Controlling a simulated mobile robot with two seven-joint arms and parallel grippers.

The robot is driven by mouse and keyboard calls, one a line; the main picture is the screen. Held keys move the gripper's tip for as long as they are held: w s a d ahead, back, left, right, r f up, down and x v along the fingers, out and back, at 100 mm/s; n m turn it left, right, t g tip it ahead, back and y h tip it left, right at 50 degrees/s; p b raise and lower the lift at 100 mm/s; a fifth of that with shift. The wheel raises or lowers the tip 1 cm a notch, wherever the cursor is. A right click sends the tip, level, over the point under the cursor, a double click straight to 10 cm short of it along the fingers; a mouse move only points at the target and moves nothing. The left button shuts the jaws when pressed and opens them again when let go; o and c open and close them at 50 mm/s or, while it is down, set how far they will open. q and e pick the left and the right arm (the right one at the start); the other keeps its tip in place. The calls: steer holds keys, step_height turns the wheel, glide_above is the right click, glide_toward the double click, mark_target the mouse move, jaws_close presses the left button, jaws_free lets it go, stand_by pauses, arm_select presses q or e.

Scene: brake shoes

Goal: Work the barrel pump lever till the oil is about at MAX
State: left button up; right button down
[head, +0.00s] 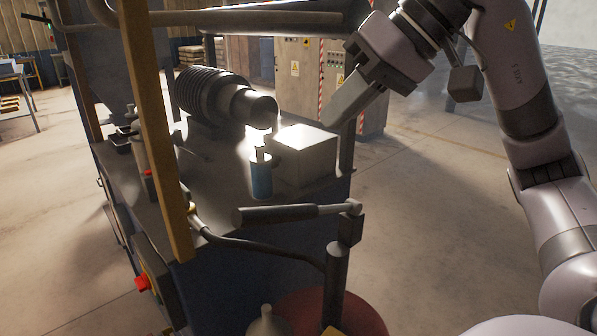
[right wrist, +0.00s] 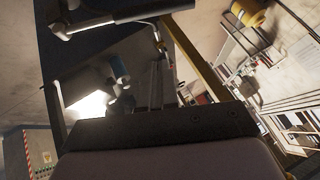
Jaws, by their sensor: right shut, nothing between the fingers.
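The pump lever (head: 278,213), a pale rod with a thick dark grip, lies nearly level from its pivot at the right to its free end at the left. It also shows along the top of the right wrist view (right wrist: 92,25). The pump post (head: 336,275) rises from a red barrel (head: 362,312). My right gripper (head: 327,124) is shut and empty, above and behind the lever and apart from it, near a pale box. My left gripper is not in view. I cannot make out an oil level or a MAX mark.
A dark machine bench (head: 215,195) carries the pale box (head: 305,155), a blue cylinder (head: 261,178) and a ribbed dark part (head: 210,92). A yellow upright (head: 155,130) stands at the left. A hose (head: 255,245) runs below the lever. Floor at the right is clear.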

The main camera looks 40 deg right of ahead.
glide_above(290, 212)
steer(key=d, duration=0.2)
steer(key=f, duration=0.7)
steer(key=shift+w+a+f+b, duration=0.1)
steer(key=shift+w+b, duration=0.15)
steer(key=shift+b, duration=0.1)
steer(key=f, duration=0.1)
steer(key=a+f, duration=0.1)
steer(key=f, duration=0.1)
steer(key=shift+s+a+f, duration=0.1)
steer(key=shift+a, duration=0.05)
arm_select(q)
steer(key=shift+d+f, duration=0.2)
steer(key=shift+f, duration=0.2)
arm_select(e)
steer(key=shift+s+a+f, duration=0.15)
steer(key=shift+a+f, duration=0.05)
steer(key=shift+f, duration=0.25)
arm_select(q)
steer(key=shift+b, duration=0.3)
